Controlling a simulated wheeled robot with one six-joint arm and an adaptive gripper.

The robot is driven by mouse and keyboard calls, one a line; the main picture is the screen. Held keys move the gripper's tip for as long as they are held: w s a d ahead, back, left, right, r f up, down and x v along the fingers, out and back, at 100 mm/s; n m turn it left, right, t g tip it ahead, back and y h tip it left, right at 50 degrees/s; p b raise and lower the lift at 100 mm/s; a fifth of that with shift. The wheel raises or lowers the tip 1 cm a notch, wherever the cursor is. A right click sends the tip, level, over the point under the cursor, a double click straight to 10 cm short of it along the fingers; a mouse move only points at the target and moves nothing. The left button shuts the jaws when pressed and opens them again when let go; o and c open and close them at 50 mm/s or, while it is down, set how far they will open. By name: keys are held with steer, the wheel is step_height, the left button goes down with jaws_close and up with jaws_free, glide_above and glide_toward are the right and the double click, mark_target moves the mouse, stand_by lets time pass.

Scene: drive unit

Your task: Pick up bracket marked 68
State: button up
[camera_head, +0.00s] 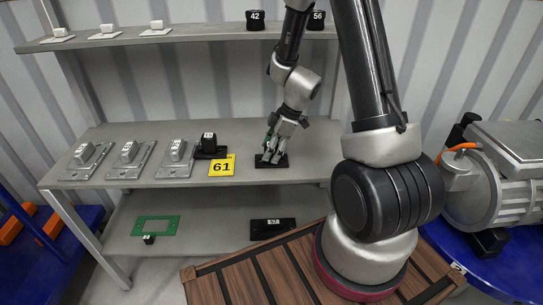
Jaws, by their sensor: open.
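I cannot read a 68 on any part. A black bracket (209,147) with a small white label too small to read stands on the middle shelf, behind and left of the yellow 61 card (221,166). My gripper (270,156) is open and points down over a flat black plate (272,163) at the right of the same shelf. Its fingers hide part of the plate; I cannot tell whether they touch it or whether something is between them. Black blocks marked 42 (255,20) and 56 (317,20) stand on the top shelf.
Several grey metal parts (129,160) line the left of the middle shelf (106,135). The lower shelf holds a green frame (156,219), a small black block (149,239) and a labelled black plate (272,228). A metal drive unit (500,180) sits on a blue surface at right.

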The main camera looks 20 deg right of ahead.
jaws_close()
steer(key=shift+r, duration=0.15)
